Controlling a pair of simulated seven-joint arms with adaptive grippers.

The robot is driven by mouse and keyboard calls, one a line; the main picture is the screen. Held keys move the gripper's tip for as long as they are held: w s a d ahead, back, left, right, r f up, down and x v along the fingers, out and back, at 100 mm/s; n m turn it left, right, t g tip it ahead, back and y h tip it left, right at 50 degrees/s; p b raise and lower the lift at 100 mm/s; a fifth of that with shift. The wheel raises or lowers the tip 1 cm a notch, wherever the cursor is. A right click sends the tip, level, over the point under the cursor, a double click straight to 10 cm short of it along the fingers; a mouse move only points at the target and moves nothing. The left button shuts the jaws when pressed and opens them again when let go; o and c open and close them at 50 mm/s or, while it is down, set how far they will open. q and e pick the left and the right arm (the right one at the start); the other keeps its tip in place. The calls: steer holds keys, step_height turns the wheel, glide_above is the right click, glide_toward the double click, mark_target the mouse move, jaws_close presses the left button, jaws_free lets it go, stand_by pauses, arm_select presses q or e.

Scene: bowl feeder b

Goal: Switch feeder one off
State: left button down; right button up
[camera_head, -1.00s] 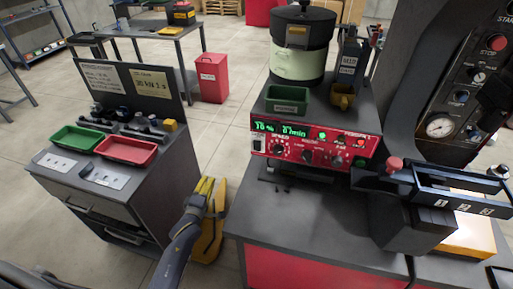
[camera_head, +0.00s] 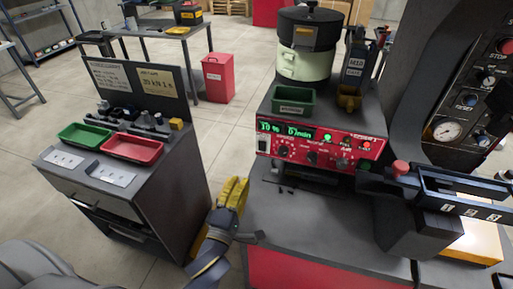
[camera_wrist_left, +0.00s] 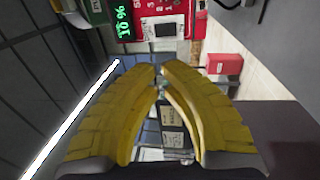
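The feeder's red control panel (camera_head: 320,145) stands on the grey cabinet, below the bowl feeder (camera_head: 306,45). Its green display (camera_head: 284,130) is lit and shows 10 % on its left. A green light (camera_head: 327,137) glows on the panel. A small switch (camera_head: 262,144) sits at the panel's left end; the left wrist view shows a dark rocker on a white plate (camera_wrist_left: 165,30). My left gripper (camera_head: 236,183) has yellow fingers, left of and below the panel, apart from it. In the wrist view its tips (camera_wrist_left: 158,68) nearly meet, with nothing held. My right gripper is out of view.
A green bin (camera_head: 293,101) sits above the panel. A black numbered tray (camera_head: 465,190) with a red knob (camera_head: 400,168) stands at right. The left cabinet carries a red tray (camera_head: 132,148) and a green tray (camera_head: 85,135). Open floor lies between the cabinets.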

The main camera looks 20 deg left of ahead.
mark_target(258, 144)
arm_select(q)
steer(key=shift+s+d, duration=0.1)
steer(key=shift+s, duration=0.05)
stand_by(0.3)
steer(key=w, duration=0.4)
steer(key=w+r, duration=0.1)
steer(key=w, duration=0.9)
steer(key=shift+r, duration=0.35)
